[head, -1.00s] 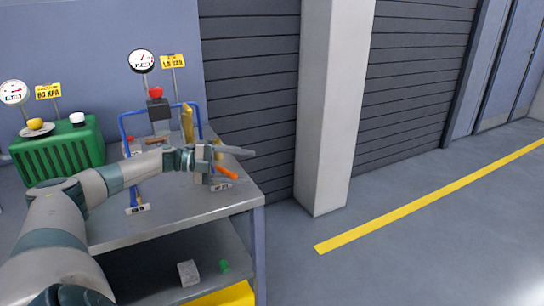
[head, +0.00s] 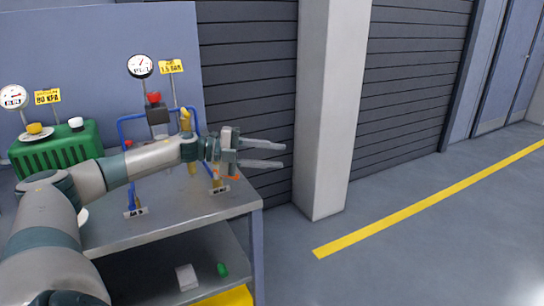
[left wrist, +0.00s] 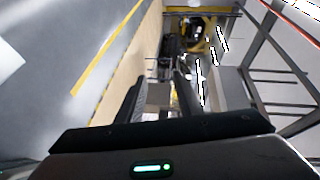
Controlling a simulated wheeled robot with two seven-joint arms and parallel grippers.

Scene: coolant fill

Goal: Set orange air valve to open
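The orange air valve handle (head: 229,178) shows only in small part in the head view, low behind my left gripper, near the bench's right edge. The rest of it is hidden, so its setting cannot be told. My left gripper (head: 284,155) points right, past the bench edge. Its two fingers are apart with nothing between them, and it appears above the handle. Whether it touches the handle cannot be told. The left wrist view also shows the fingers of this gripper (left wrist: 155,90) apart. My right gripper is in no view.
A blue pipe frame (head: 122,150) and a red knob (head: 153,98) on a dark block stand on the metal bench (head: 190,225). A green ribbed unit (head: 55,150) stands at left. Gauges and yellow signs rise behind. The floor right of the bench is clear.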

